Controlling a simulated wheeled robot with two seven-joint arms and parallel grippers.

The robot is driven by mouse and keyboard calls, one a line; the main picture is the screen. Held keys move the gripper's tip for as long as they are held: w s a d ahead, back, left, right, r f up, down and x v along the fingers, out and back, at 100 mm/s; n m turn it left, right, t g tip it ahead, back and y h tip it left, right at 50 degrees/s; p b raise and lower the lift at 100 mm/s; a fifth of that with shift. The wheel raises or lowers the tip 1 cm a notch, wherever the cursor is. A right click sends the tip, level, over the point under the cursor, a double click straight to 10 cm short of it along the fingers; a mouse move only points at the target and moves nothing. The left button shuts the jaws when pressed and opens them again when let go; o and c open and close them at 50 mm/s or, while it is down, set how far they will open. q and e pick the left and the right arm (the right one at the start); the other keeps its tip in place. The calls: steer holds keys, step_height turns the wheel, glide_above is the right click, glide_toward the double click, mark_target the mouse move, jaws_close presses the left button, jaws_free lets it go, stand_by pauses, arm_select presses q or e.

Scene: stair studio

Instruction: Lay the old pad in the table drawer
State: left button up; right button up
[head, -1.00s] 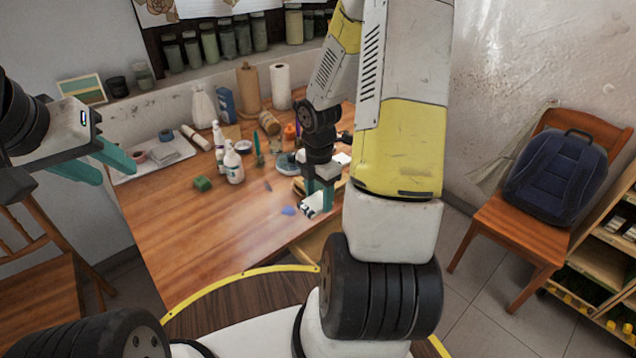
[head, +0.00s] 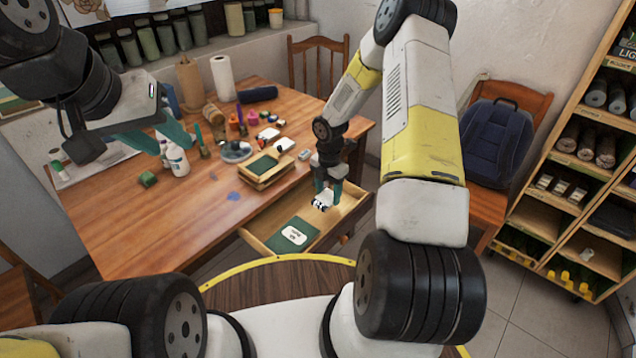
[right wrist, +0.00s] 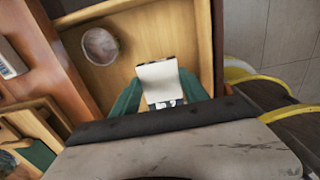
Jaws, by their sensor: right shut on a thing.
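The table drawer (head: 258,243) is pulled out at the table's front right. On its floor lies a green flat piece (head: 273,242) with a white label. My right gripper (head: 325,189) points down over the drawer's right part, shut on a small white pad with dark edges (head: 322,199). The pad also shows between the fingers in the right wrist view (right wrist: 158,82), with the drawer's bare wood floor behind it. I cannot tell whether it touches the floor.
A wooden tray (head: 266,184) with a green inset stands on the table (head: 180,220) just behind the drawer. Bottles, paper rolls and small tools crowd the table's back. A round bowl-like thing (right wrist: 100,46) sits in the drawer. A chair with a backpack (head: 500,140) stands at the right.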

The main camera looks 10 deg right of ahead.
mark_target(328, 203)
steer(key=shift+f, duration=2.4)
steer(key=shift+f, duration=0.1)
steer(key=o, duration=1.4)
